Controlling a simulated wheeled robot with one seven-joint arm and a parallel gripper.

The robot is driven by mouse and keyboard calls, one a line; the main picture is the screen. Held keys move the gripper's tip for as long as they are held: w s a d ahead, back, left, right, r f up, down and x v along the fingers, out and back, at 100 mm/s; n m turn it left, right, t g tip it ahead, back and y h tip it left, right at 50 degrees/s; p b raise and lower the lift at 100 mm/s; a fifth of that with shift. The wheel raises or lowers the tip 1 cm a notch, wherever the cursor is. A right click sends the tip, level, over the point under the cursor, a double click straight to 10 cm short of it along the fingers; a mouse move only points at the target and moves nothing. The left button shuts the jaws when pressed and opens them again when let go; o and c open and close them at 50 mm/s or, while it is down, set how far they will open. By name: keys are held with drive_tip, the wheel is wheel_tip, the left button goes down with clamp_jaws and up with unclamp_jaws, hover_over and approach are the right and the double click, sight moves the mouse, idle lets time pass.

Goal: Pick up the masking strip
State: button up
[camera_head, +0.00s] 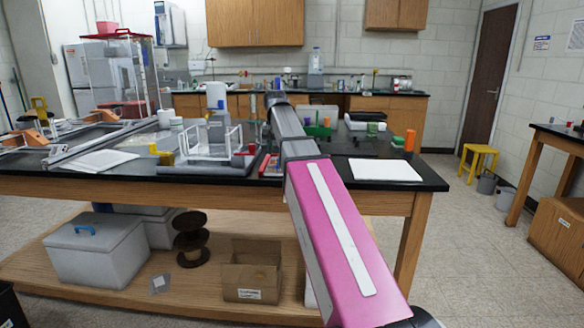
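I cannot pick out the masking strip with certainty in this view. Grey extrusion bars (103,143) lie on the left part of the wooden table (400,203), with orange brackets (97,116) by them. My pink and grey arm rises from the bottom right and reaches over the table, hiding part of its middle. My gripper cannot be made out, so its state and hold do not show.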

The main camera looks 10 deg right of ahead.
wheel_tip(320, 180, down, 5)
drive_tip(key=shift+d+r, duration=0.1)
drive_tip(key=shift+d, duration=0.05)
clamp_jaws()
drive_tip(key=shift+r, duration=0.1)
drive_tip(key=shift+r, duration=0.45)
drive_tip(key=r, duration=0.1)
drive_tip(key=s+r, duration=0.1)
drive_tip(key=r, duration=0.1)
drive_tip(key=shift+a+r, duration=0.2)
drive_tip(key=shift+r, duration=0.1)
drive_tip(key=s+a+r, duration=0.5)
drive_tip(key=s+r, duration=0.1)
drive_tip(key=s, duration=0.3)
drive_tip(key=shift+s+r, duration=0.15)
drive_tip(key=shift+s, duration=0.05)
drive_tip(key=shift+a, duration=0.1)
